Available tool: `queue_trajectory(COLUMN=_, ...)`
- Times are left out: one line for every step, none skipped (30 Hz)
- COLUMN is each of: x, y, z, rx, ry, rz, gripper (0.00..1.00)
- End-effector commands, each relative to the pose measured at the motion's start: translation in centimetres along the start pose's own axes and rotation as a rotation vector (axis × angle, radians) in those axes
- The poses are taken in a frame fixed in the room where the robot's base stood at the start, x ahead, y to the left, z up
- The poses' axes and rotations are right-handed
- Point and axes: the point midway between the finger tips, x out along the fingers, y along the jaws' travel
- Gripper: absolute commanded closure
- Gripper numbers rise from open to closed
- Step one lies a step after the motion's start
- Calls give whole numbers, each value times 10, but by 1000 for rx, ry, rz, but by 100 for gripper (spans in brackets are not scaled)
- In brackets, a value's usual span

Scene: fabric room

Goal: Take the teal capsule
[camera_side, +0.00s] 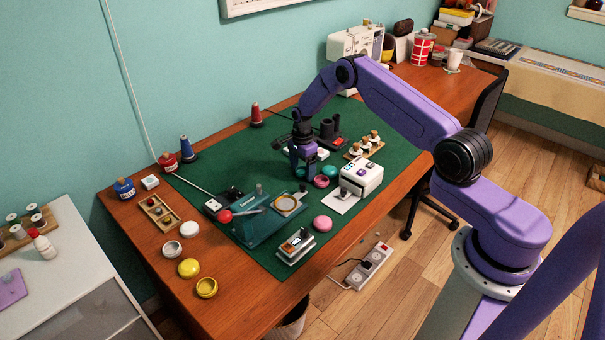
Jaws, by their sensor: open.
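A small round teal piece (301,173) lies on the green mat (220,165), low between the fingers of my gripper (302,170). A second round teal piece (330,171) lies just to the right, behind a pink ring-like piece (321,182). I cannot tell whether the two teal pieces are parts of one capsule. My gripper is open and points down, with its fingers close to the mat. The fingers partly hide the first teal piece, and contact cannot be told.
A white boxy device (362,176) stands right of the gripper. A green press with a red knob (262,218) and a round pink piece (323,224) are nearer the camera.

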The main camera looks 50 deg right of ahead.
Motion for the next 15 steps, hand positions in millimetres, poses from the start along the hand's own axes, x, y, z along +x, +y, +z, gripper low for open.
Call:
queue_trajectory(x=0, y=0, z=0, rx=0, ry=0, rz=0, gripper=19)
queue_trajectory(x=0, y=0, z=0, rx=0, ry=0, rz=0, gripper=19)
queue_trajectory(x=0, y=0, z=0, rx=0, ry=0, rz=0, gripper=19)
queue_trajectory(x=0, y=0, z=0, rx=0, ry=0, rz=0, gripper=25)
queue_trajectory(x=0, y=0, z=0, rx=0, ry=0, rz=0, gripper=35)
queue_trajectory(x=0, y=0, z=0, rx=0, ry=0, rz=0, gripper=48)
queue_trajectory(x=0, y=0, z=0, rx=0, ry=0, rz=0, gripper=58)
queue_trajectory(x=0, y=0, z=0, rx=0, ry=0, rz=0, gripper=68)
queue_trajectory(x=0, y=0, z=0, rx=0, ry=0, rz=0, gripper=79)
queue_trajectory(x=0, y=0, z=0, rx=0, ry=0, rz=0, gripper=79)
queue_trajectory(x=0, y=0, z=0, rx=0, ry=0, rz=0, gripper=79)
queue_trajectory(x=0, y=0, z=0, rx=0, ry=0, rz=0, gripper=79)
queue_trajectory(x=0, y=0, z=0, rx=0, ry=0, rz=0, gripper=79)
queue_trajectory(x=0, y=0, z=0, rx=0, ry=0, rz=0, gripper=79)
queue_trajectory(x=0, y=0, z=0, rx=0, ry=0, rz=0, gripper=79)
